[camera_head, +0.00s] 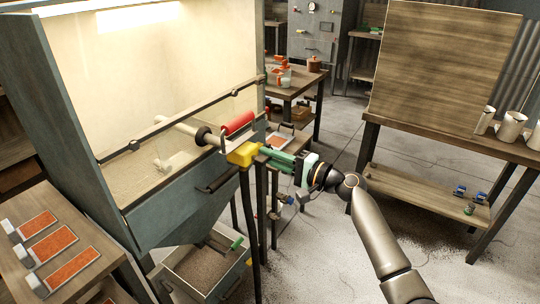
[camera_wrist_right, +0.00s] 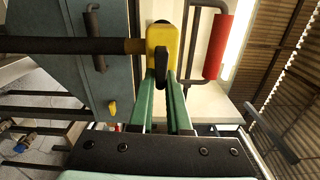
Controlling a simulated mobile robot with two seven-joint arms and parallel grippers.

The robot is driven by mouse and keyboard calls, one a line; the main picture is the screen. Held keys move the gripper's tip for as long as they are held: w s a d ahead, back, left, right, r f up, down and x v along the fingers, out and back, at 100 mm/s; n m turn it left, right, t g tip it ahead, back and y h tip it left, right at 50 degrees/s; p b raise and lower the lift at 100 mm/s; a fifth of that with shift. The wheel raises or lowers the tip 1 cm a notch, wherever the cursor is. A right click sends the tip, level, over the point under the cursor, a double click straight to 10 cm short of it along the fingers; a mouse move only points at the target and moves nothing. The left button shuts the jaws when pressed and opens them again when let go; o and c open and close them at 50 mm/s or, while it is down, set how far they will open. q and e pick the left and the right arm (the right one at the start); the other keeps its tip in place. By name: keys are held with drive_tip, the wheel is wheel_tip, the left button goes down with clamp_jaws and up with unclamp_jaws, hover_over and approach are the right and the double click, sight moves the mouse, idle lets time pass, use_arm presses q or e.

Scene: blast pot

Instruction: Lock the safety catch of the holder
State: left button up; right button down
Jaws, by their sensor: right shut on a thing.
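The holder has a yellow block (camera_head: 241,154) with a red grip (camera_head: 238,123) beside it, at the front edge of the cabinet. In the right wrist view the yellow block (camera_wrist_right: 155,35) shows at the top, with the red grip (camera_wrist_right: 218,46) to its right. A small black tab (camera_wrist_right: 161,64), seemingly the safety catch, sits on the near face of the block. My right gripper (camera_head: 266,154) has green fingers, and in the wrist view its fingertips (camera_wrist_right: 163,84) are closed around this tab. Its exact setting cannot be told. My left gripper is not in view.
The blast cabinet (camera_head: 172,215) stands at left, with a dark bar (camera_head: 185,118) across its opening. A bin of grit (camera_head: 205,268) is below. A table (camera_head: 75,246) with orange-faced plates is at lower left. A wooden bench (camera_head: 440,137) stands right, with clear floor before it.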

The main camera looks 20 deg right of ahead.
idle(0.3)
drive_tip(key=c, duration=0.9)
unclamp_jaws()
drive_tip(key=b+v, duration=0.2)
drive_tip(key=v, duration=1)
drive_tip(key=shift+s+d, duration=0.2)
